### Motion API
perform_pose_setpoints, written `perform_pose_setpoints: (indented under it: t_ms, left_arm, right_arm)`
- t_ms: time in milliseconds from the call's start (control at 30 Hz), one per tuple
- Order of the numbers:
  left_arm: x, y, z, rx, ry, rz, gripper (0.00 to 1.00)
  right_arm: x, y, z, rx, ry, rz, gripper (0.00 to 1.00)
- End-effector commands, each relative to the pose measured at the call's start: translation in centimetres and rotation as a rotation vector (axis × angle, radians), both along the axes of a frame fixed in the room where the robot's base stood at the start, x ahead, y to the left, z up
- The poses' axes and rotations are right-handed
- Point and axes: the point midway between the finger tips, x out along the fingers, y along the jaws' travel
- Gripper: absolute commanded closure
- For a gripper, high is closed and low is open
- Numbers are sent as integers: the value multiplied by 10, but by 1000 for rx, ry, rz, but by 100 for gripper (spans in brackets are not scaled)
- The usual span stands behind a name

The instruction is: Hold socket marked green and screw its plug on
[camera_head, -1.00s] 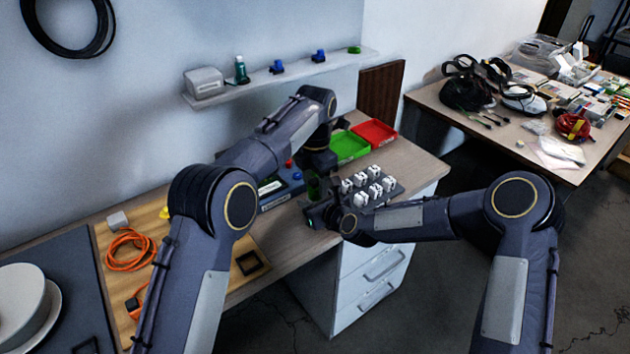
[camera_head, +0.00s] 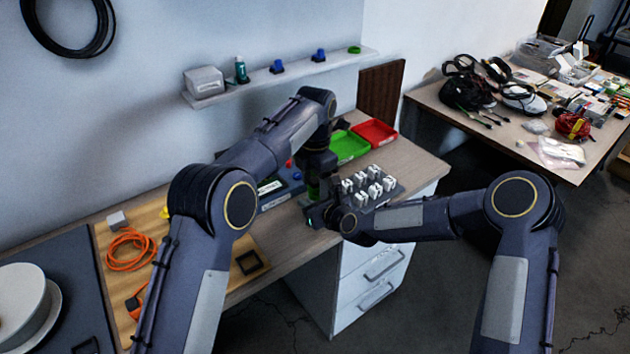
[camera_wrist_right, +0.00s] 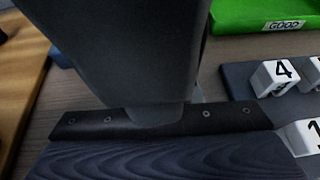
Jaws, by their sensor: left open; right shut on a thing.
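My right gripper (camera_head: 322,208) is low over the front of the workbench, beside the rack of white blocks. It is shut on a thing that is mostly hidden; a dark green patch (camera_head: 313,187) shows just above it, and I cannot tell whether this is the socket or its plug. My left gripper (camera_head: 318,172) points down from above, close over the right one. It is open, though its fingers are hardly visible. In the right wrist view a large dark grey body (camera_wrist_right: 125,50) blocks the middle, and the held thing cannot be made out.
A dark rack (camera_head: 395,194) holds several white numbered blocks (camera_head: 375,176) right of the grippers. A green bin (camera_head: 350,150), labelled GOOD in the right wrist view (camera_wrist_right: 255,15), and a red bin (camera_head: 375,133) stand behind. A blue device (camera_head: 283,192) is close on the left.

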Motion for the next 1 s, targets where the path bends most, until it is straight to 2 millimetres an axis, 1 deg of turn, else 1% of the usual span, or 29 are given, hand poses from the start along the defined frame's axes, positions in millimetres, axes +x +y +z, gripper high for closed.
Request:
perform_pose_setpoints:
  t_ms: [167, 400, 500, 767, 800, 900, 1000]
  left_arm:
    - [0, 0, 3, -1, -2, 0, 45]
    - [1, 0, 34, 0, -3, 2, 45]
    - [1, 0, 43, 0, -3, 0, 45]
    - [0, 0, 45, 0, 0, -1, 45]
    - [0, 0, 45, 0, 0, 0, 44]
    - [0, 0, 45, 0, 0, 0, 31]
    - [0, 0, 45, -1, 1, -1, 20]
  right_arm:
    - [0, 0, 0, 1, -1, 0, 100]
    - [0, 0, 0, 1, -1, 0, 100]
    - [0, 0, 0, 1, -1, 0, 100]
    - [0, 0, 0, 1, -1, 0, 100]
    - [0, 0, 0, 1, -1, 0, 100]
    - [0, 0, 0, 1, -1, 0, 100]
    - [0, 0, 0, 1, -1, 0, 100]
